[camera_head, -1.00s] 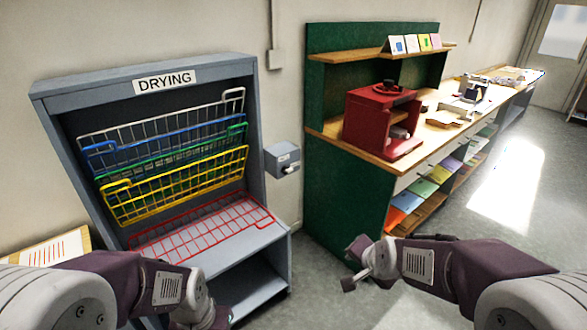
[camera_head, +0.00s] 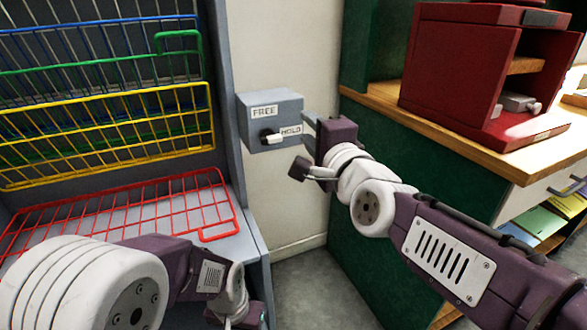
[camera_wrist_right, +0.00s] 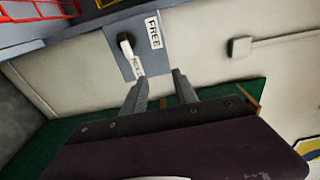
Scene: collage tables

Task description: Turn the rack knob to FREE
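The grey knob box (camera_head: 272,107) is on the side of the drying rack, with a FREE label (camera_head: 264,112) at upper left and a HOLD label (camera_head: 291,130) at right. Its dark knob (camera_head: 267,135) has a white pointer that points toward HOLD; the knob (camera_wrist_right: 126,45) also shows in the right wrist view. My right gripper (camera_head: 303,148) is open and empty, just right of the box, its fingers apart and not around the knob. My left gripper (camera_head: 240,308) is low at the bottom edge, partly hidden; its opening cannot be seen.
The drying rack (camera_head: 232,150) stands at left with coloured wire shelves; the red shelf (camera_head: 130,205) lies lowered. At right is a green-sided bench (camera_head: 400,170) bearing a red cabinet (camera_head: 455,80). Bare wall lies between rack and bench.

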